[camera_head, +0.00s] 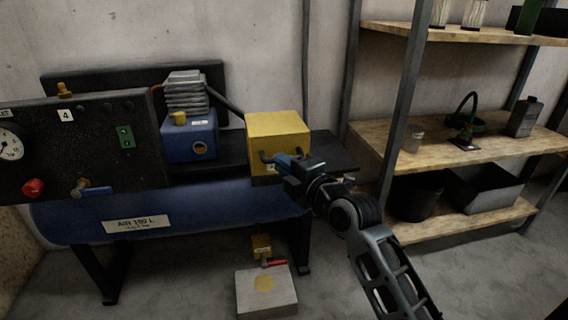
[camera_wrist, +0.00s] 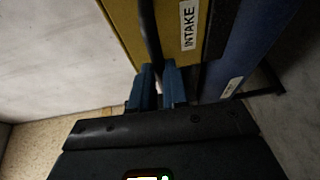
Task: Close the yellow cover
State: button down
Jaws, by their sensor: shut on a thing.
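The yellow cover (camera_head: 278,128) is a box shape above the black top plate of the compressor, right of the blue motor. A dark bar handle (camera_head: 266,157) is on its front face. My gripper (camera_head: 285,164) is at this handle, at the cover's lower front. In the wrist view the blue fingers (camera_wrist: 160,82) are closed around the lower end of the dark handle (camera_wrist: 148,35). The yellow face (camera_wrist: 121,18) beside it carries a white "INTAKE" label (camera_wrist: 188,24). What lies behind or under the cover is hidden.
The blue tank (camera_head: 180,212) runs below, with a black gauge panel (camera_head: 80,150) at left. A grey block (camera_head: 266,291) with a red-handled valve (camera_head: 262,250) stands on the floor. Wooden shelves (camera_head: 465,150) with containers stand at right, near my arm.

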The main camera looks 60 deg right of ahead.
jog(key=shift+a+f, duration=0.15)
jog(key=shift+f, duration=0.75)
jog(key=c, duration=1.1)
grip_release()
jog(key=shift+c, duration=0.2)
jog(key=shift+r, duration=0.1)
jog(key=shift+r, duration=0.2)
jog(key=shift+p+v, duration=0.5)
jog(key=shift+v, duration=3.4)
